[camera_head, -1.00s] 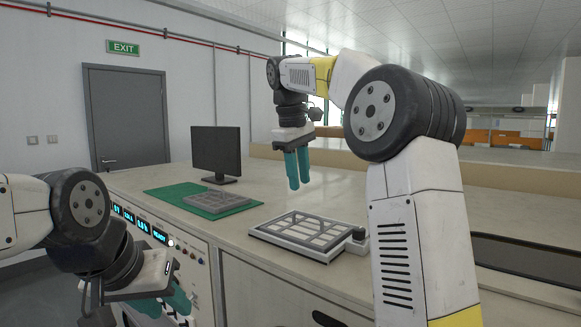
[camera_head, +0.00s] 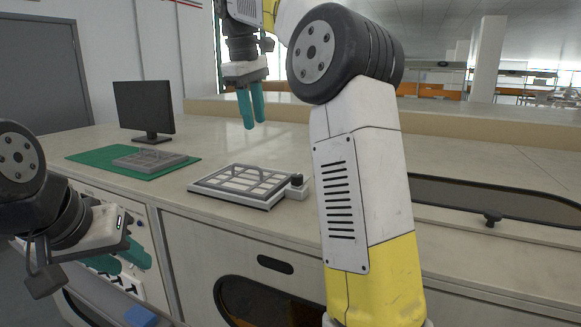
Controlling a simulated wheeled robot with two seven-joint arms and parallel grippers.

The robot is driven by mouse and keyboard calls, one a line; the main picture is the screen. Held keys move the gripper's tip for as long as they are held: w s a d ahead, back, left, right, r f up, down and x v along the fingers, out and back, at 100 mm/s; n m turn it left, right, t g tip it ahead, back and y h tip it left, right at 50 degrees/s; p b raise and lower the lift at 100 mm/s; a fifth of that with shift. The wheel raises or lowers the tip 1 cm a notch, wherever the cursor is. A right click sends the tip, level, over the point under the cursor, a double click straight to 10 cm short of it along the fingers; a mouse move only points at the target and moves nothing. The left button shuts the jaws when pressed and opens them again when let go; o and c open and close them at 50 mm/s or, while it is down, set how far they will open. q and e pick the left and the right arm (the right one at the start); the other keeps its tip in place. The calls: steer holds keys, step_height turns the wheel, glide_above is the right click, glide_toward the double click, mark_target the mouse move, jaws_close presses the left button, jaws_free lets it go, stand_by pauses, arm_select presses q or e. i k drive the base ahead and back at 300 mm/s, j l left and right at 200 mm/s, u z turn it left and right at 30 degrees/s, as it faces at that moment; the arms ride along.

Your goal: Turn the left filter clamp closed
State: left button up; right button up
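I cannot make out the left filter clamp for certain. Small black shapes on a white plate (camera_head: 124,284) show on the cabinet front at the lower left, partly hidden by my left gripper. My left gripper (camera_head: 126,260) is in front of that cabinet, its teal fingers apart, with nothing seen between them. Whether it touches anything is unclear. My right gripper (camera_head: 253,124) hangs above the counter, pointing down, with no object seen in it.
A grey grid tray (camera_head: 236,196) with a dark-knobbed block (camera_head: 297,187) beside it sits near the counter's front edge. A green mat (camera_head: 99,156) holds a smaller grey tray (camera_head: 150,159), near a black monitor (camera_head: 144,107). A blue object (camera_head: 141,316) lies low at the left.

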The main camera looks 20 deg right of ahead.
mark_target(298, 180)
steer(key=z, duration=0.7)
